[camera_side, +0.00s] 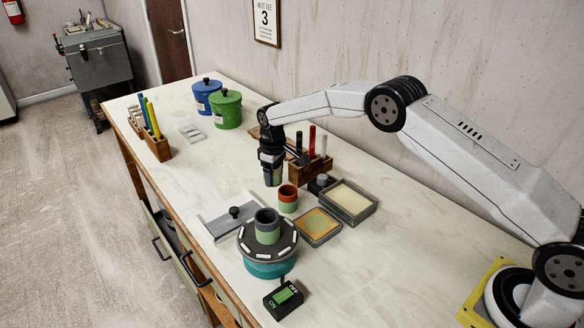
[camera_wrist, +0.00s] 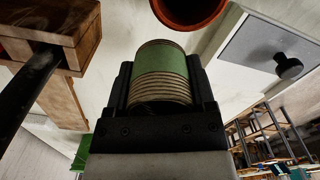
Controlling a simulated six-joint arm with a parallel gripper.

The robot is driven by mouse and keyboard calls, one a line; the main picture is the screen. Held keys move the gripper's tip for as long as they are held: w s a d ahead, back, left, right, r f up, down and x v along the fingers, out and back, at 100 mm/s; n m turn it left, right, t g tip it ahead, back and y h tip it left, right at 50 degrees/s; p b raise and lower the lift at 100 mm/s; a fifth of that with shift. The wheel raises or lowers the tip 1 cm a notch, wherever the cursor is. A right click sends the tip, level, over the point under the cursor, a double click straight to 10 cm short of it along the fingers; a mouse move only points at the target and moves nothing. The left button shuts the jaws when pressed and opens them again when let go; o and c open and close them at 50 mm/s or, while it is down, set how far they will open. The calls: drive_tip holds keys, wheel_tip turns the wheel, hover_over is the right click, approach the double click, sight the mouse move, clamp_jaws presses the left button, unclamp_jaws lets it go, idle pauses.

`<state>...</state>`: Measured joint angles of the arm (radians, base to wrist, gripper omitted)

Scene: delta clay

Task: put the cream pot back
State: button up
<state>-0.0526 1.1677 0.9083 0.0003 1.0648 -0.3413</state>
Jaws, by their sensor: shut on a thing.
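My gripper (camera_side: 272,170) is shut on the cream pot (camera_wrist: 162,88), which shows a green band and a cream, ribbed part between the jaws in the wrist view. In the side view the held pot is mostly hidden by the jaws, above the bench behind the red-brown pot (camera_side: 288,193). That pot has a green lower part and stands on the bench; its rim shows at the top of the wrist view (camera_wrist: 190,10). A grey pot (camera_side: 267,218) with a green lower part stands on the round turntable (camera_side: 284,245).
A wooden tool rack (camera_side: 312,168) stands close right of my gripper. Two shallow trays, one yellowish (camera_side: 318,226) and one cream (camera_side: 350,201), lie to the right. A grey plate with a black knob (camera_side: 232,219) lies left. Blue (camera_side: 206,97) and green (camera_side: 227,110) lidded tubs stand behind.

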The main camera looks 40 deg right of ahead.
sight(272, 193)
drive_tip(key=shift+w+f, duration=0.45)
drive_tip(key=shift+w+f, duration=0.1)
drive_tip(key=shift+f, duration=0.05)
drive_tip(key=shift+w+f, duration=0.1)
drive_tip(key=shift+f, duration=0.05)
drive_tip(key=shift+w+f, duration=0.1)
drive_tip(key=shift+f, duration=1.5)
drive_tip(key=shift+f, duration=0.1)
drive_tip(key=o, duration=0.9)
wheel_tip(272, 193, up, 12)
drive_tip(key=shift+r, duration=0.15)
